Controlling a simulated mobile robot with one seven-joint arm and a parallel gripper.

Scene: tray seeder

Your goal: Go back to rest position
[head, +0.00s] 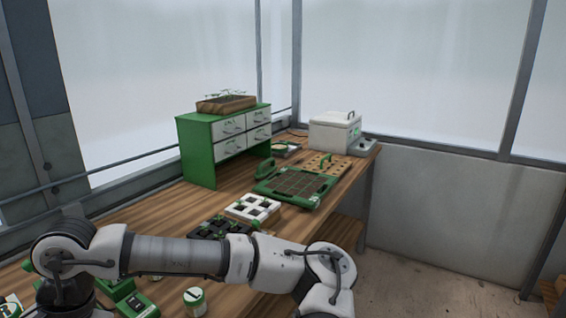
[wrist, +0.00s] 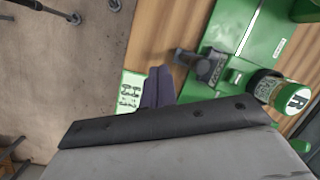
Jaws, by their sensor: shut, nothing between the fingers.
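My gripper (wrist: 158,88) shows in the wrist view, its two dark fingers together with nothing between them. The fingers are over the table's edge, beside a green and white card (wrist: 130,90) and a green device (wrist: 240,40) with a dark bracket (wrist: 205,66). I cannot tell whether the fingers touch either. In the head view my arm stretches across the front of the wooden table (head: 150,215) and bends down at the right; the gripper itself is out of that view.
A jar marked R (wrist: 268,88) stands near the gripper. On the table are a green drawer cabinet (head: 198,150), a white cell tray (head: 253,207), a green-framed seed tray (head: 306,203), a pegboard (head: 322,165) and a white box (head: 333,133).

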